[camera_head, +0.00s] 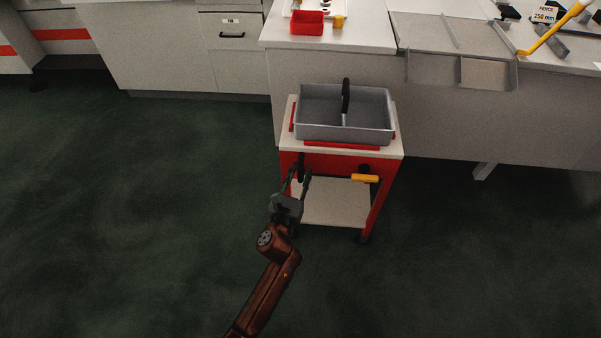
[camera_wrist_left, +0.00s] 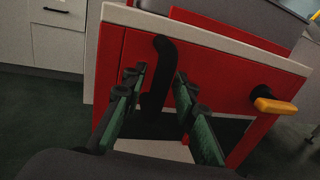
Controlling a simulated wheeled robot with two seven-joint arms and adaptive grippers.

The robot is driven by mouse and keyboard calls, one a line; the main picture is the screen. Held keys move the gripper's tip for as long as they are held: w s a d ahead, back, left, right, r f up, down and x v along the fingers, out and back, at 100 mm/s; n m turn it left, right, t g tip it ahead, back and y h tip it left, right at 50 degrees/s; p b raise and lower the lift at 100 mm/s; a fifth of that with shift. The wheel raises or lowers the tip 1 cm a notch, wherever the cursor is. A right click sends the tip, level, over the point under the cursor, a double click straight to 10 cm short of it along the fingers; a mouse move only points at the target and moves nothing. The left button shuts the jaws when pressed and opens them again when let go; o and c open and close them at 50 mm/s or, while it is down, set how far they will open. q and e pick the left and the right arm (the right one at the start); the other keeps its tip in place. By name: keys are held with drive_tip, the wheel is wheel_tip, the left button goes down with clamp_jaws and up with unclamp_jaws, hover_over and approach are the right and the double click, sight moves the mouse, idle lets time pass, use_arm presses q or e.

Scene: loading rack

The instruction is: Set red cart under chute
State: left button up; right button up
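The red cart (camera_head: 325,162) with a pale top and lower shelf stands on the floor against the bench, left of the chute. A grey divided tray (camera_head: 312,131) sits on its top. A black vertical handle (camera_wrist_left: 158,80) is on its red front panel, with a yellow lever (camera_head: 365,178) to its right. My left gripper (camera_head: 298,178) is at the cart's front. In the left wrist view its two fingers stand apart, one on each side of the black handle; contact is not clear. The grey chute (camera_head: 432,68) overhangs the bench edge. My right gripper is not in view.
White cabinets (camera_head: 165,45) are at the back left. A bench foot (camera_head: 484,171) stands below the chute. The dark green floor is clear left and right.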

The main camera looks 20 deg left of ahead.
use_arm(q)
clamp_jaws()
idle(0.3)
drive_tip(key=shift+d, duration=0.1)
